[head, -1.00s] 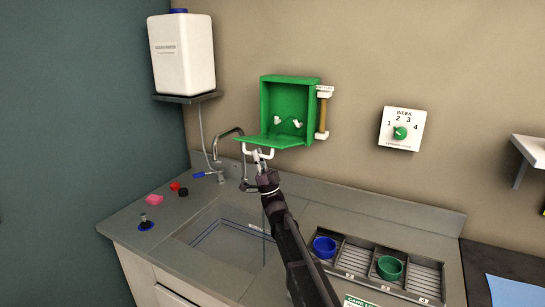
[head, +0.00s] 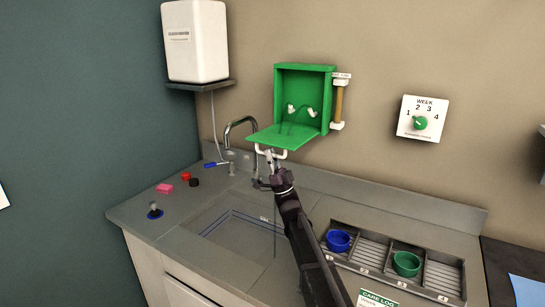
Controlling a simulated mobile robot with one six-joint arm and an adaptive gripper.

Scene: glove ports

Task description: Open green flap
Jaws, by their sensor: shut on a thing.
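The green flap (head: 284,137) is hinged along the bottom of a green wall box (head: 305,68) and hangs folded down, about level, so the box stands open. Inside the box are white hooks or knobs (head: 292,109) and a thin dark loop. A white handle (head: 262,149) runs along the flap's front edge. My gripper (head: 271,158) is at this handle, just below the flap's front edge, and is shut on it. The fingertips are small in view and partly merge with the white handle.
Below are a sink (head: 240,240) with a faucet (head: 236,126) close left of my arm, and a tray rack (head: 372,250) holding a blue cup (head: 339,240) and a green cup (head: 406,263). A white tank (head: 195,45) on a shelf and a week dial (head: 422,119) flank the box.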

